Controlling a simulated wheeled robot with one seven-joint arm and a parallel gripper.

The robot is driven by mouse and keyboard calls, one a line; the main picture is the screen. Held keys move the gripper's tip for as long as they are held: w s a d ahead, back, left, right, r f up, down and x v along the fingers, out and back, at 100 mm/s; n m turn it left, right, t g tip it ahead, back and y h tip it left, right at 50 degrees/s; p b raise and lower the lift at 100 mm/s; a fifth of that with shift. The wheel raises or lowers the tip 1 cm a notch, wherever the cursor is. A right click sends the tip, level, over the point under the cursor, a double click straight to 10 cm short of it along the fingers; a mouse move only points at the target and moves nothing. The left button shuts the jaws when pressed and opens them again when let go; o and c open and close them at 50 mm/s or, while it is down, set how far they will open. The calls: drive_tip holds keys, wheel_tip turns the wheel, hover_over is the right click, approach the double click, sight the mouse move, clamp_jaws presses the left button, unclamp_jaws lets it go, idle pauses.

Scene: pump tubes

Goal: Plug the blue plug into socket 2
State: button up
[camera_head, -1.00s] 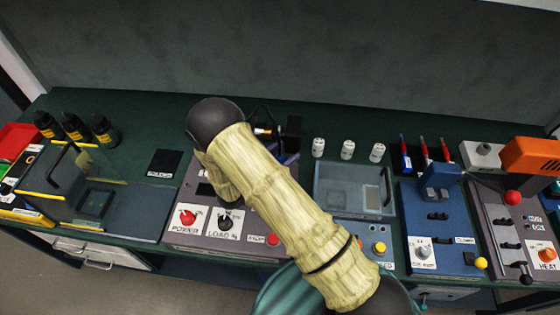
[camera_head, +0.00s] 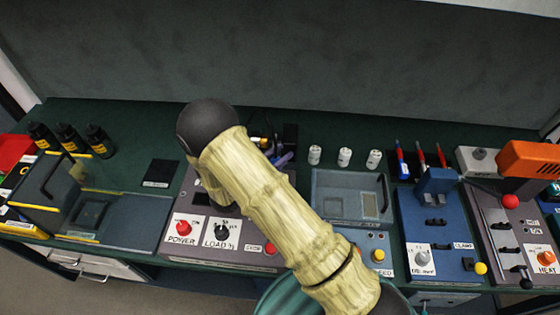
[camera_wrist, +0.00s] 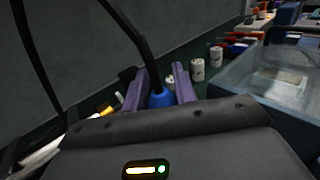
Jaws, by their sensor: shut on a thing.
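In the wrist view my gripper (camera_wrist: 161,92) has its two purple fingers closed around the blue plug (camera_wrist: 161,98). A thick black cable rises from the plug towards the upper left. In the head view my arm covers most of the gripper, and only a purple finger part (camera_head: 283,160) shows past it, at the back of the bench near a dark block (camera_head: 290,135). The blue plug is hidden there. I cannot make out socket 2 or its number in either view.
A grey panel with a red POWER knob (camera_head: 183,228) and a LOAD knob (camera_head: 222,231) lies below my arm. Several white cylinders (camera_head: 344,157) stand behind a clear-lidded box (camera_head: 350,195) to the right. A blue device (camera_head: 436,230) stands farther right. Black bottles (camera_head: 98,141) stand at the left.

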wheel_tip(320, 180, up, 7)
drive_tip(key=shift+b, duration=0.4)
idle(0.4)
